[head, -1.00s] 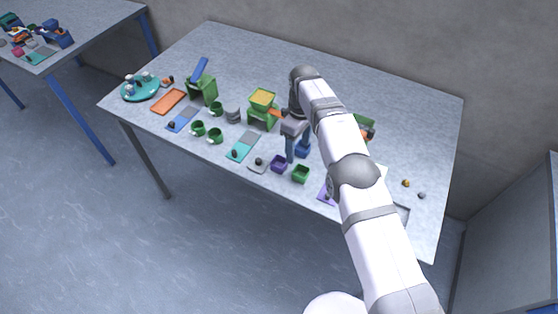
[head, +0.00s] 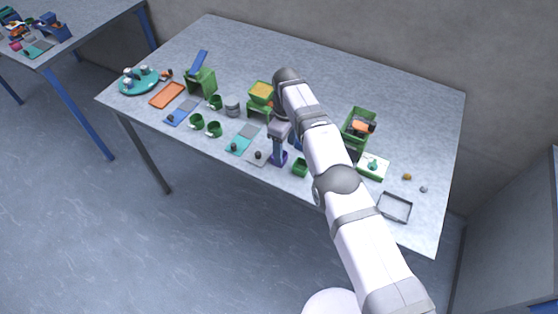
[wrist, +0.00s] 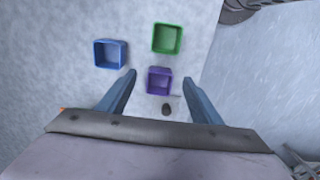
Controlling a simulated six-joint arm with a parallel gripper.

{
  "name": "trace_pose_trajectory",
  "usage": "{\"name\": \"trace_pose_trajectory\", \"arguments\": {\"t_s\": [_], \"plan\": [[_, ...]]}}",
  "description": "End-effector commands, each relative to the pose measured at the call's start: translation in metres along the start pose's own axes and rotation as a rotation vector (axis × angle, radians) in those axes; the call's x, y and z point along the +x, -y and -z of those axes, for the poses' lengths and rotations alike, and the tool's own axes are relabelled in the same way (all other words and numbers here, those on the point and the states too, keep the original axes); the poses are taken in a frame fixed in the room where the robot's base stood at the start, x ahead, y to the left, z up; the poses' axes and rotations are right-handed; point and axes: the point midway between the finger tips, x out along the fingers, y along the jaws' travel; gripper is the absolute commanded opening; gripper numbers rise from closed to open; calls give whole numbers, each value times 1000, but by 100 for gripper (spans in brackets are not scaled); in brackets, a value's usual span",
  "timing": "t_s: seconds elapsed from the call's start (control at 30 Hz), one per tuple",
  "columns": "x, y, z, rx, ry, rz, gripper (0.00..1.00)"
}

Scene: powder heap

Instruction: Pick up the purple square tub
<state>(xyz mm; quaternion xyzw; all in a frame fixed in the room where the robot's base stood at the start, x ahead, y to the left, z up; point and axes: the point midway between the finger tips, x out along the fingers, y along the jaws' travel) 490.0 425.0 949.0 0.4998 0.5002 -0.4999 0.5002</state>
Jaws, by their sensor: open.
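The purple square tub (wrist: 159,81) stands upright on the table between and a little beyond my open fingers in the wrist view. In the head view the purple tub (head: 278,160) is partly hidden by my gripper (head: 279,155), which points down over it. In the wrist view my gripper (wrist: 159,92) is open, with one blue finger on each side of the tub and gaps between. I cannot tell how high the fingertips are above the table.
A green square tub (wrist: 168,38) and a blue square tub (wrist: 110,54) stand close by. A dark round lump (wrist: 166,109) lies beside the purple tub. The table edge is near. A grey tray (head: 395,207) and a green bin (head: 358,127) stand to the right.

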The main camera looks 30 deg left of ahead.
Motion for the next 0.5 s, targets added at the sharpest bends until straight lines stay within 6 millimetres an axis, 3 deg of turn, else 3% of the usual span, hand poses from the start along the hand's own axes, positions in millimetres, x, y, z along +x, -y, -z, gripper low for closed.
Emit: {"name": "trace_pose_trajectory", "arguments": {"t_s": [0.5], "plan": [[20,1,1,0,-1,-1,59]]}}
